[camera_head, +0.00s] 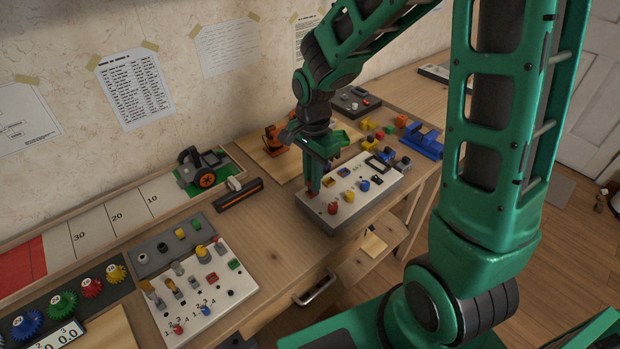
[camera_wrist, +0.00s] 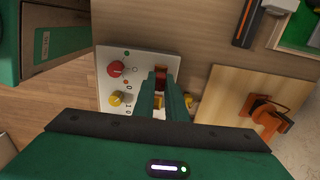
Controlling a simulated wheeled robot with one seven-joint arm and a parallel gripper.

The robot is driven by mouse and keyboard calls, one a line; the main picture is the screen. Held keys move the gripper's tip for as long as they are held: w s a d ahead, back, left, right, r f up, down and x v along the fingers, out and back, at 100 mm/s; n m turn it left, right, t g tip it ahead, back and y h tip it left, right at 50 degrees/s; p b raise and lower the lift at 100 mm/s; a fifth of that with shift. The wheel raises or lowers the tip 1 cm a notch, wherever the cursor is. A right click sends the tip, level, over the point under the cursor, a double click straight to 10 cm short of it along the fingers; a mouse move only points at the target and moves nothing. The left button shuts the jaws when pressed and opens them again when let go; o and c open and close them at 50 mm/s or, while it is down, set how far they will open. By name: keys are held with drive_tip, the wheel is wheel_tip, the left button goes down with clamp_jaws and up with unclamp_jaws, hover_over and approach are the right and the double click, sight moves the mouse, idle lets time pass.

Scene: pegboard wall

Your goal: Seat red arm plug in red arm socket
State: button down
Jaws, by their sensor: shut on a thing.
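My gripper (camera_head: 315,186) points down at the left end of a white-topped control box (camera_head: 345,207). In the wrist view, its fingers (camera_wrist: 161,88) are closed around a dark red piece (camera_wrist: 161,74), which looks like the red arm plug. The head view shows a bit of red (camera_head: 312,194) at the fingertips, low over or touching the panel. I cannot tell whether it is inside an opening. The red arm socket is not distinguishable; the fingers hide the panel around the tip.
A red knob (camera_head: 333,208) and yellow knob (camera_wrist: 117,98) stand on the panel near my gripper. An orange model arm (camera_head: 275,137) sits on a wooden board behind. Loose coloured blocks (camera_head: 375,125) lie farther right. A switch panel (camera_head: 205,290) is at front left. Bare bench (camera_head: 265,230) lies between.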

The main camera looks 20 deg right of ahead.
drive_tip(key=shift+f, duration=0.65)
drive_tip(key=c, duration=1.7)
unclamp_jaws()
drive_tip(key=shift+r, duration=0.1)
drive_tip(key=shift+r, duration=2.4)
